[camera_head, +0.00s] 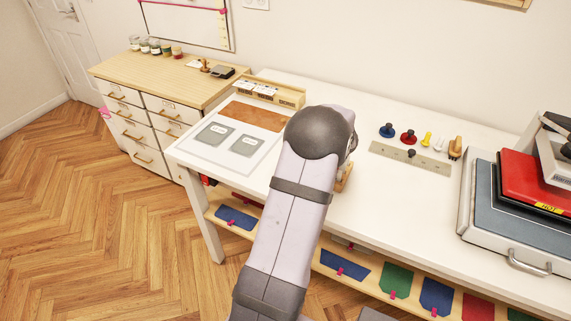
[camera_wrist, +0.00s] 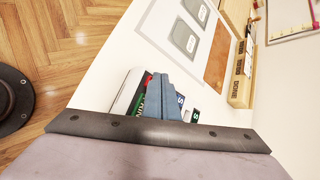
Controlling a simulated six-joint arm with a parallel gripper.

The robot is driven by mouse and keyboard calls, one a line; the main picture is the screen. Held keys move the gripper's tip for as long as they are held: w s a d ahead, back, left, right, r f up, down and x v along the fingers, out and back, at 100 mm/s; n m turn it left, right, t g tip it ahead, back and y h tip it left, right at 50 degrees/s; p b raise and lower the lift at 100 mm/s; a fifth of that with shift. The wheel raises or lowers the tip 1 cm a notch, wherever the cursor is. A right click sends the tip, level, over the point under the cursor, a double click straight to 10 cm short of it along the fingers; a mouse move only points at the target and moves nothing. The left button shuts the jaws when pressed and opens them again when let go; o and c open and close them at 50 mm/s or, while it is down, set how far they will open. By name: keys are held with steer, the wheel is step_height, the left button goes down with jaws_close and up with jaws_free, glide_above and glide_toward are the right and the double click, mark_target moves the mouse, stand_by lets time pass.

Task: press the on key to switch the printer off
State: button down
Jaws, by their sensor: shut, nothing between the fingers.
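My gripper is hidden behind my arm in the head view. In the wrist view my gripper (camera_wrist: 160,90) shows as a narrow blue-grey pair of fingers, shut and empty, beyond a dark bolted bar. Small red, green and white pieces with letters (camera_wrist: 137,97) show behind the fingers, over the white table (camera_wrist: 110,75). I cannot tell whether the fingers touch them.
On the white table (camera_head: 400,205) lie grey cards on a mat (camera_head: 215,134), a wooden rack (camera_head: 290,96), stamps (camera_head: 408,135) and a steel ruler (camera_head: 410,156). A red heat press (camera_head: 525,180) marked HOT stands at right. A drawer cabinet (camera_head: 140,125) stands left.

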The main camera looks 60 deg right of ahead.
steer(key=shift+f+b, duration=0.3)
steer(key=shift+r, duration=0.2)
stand_by(0.4)
steer(key=shift+r+p, duration=0.6)
steer(key=shift+r, duration=0.1)
step_height(320, 180, up, 5)
steer(key=p, duration=0.3)
steer(key=shift+p, duration=0.35)
stand_by(0.7)
